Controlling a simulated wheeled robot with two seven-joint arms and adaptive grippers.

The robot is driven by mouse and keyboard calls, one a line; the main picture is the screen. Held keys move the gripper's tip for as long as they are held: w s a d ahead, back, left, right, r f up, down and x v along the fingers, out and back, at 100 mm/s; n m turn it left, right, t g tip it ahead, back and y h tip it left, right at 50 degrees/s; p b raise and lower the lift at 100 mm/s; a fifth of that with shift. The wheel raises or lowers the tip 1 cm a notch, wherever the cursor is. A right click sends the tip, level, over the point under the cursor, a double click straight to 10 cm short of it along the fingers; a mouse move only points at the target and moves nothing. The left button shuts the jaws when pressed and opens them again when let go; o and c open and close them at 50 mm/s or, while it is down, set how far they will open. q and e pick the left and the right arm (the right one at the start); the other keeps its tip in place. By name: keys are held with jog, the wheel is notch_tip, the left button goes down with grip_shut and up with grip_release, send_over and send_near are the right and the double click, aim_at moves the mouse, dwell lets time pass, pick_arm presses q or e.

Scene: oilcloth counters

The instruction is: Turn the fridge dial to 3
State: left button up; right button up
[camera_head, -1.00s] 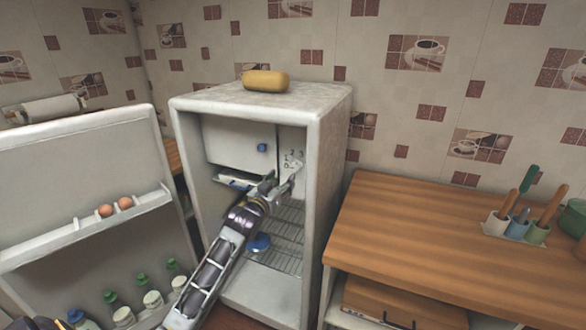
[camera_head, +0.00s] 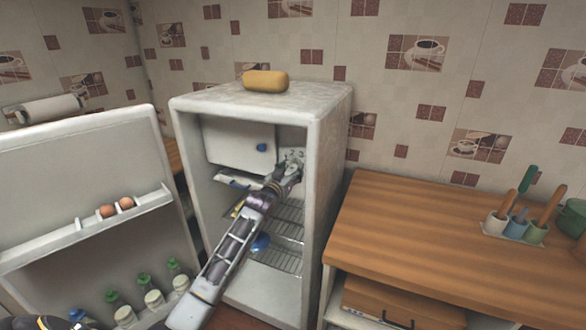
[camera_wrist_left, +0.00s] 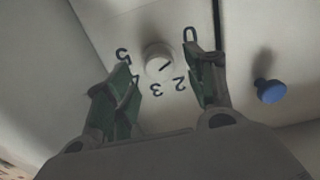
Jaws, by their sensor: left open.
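The fridge dial (camera_wrist_left: 159,57) is a small round white knob with a dark pointer mark, in the left wrist view. Dark numbers ring it on a pale panel: 0, 2, 3 and 5 are readable, while 4 is partly covered and 1 is hidden by a finger. I cannot tell exactly which number the mark points to. My left gripper (camera_wrist_left: 160,72) is open, with one green-padded finger on each side of the dial in the picture; contact is unclear. In the head view, my left gripper (camera_head: 292,168) reaches into the open fridge (camera_head: 334,150) and covers the dial.
The freezer flap (camera_head: 235,150) has a blue knob (camera_wrist_left: 270,91) beside the dial panel. The fridge door (camera_head: 80,170) stands open at left with eggs and bottles. Wire shelves (camera_head: 285,250) lie below my arm. A wooden counter (camera_head: 430,235) is at right.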

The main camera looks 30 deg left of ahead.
pick_arm(q)
jog(key=shift+w, duration=1)
pick_arm(e)
jog(key=shift+a, duration=0.1)
pick_arm(q)
jog(key=c, duration=1)
pick_arm(e)
jog(key=shift+d+r, duration=0.1)
jog(key=shift+d, duration=0.35)
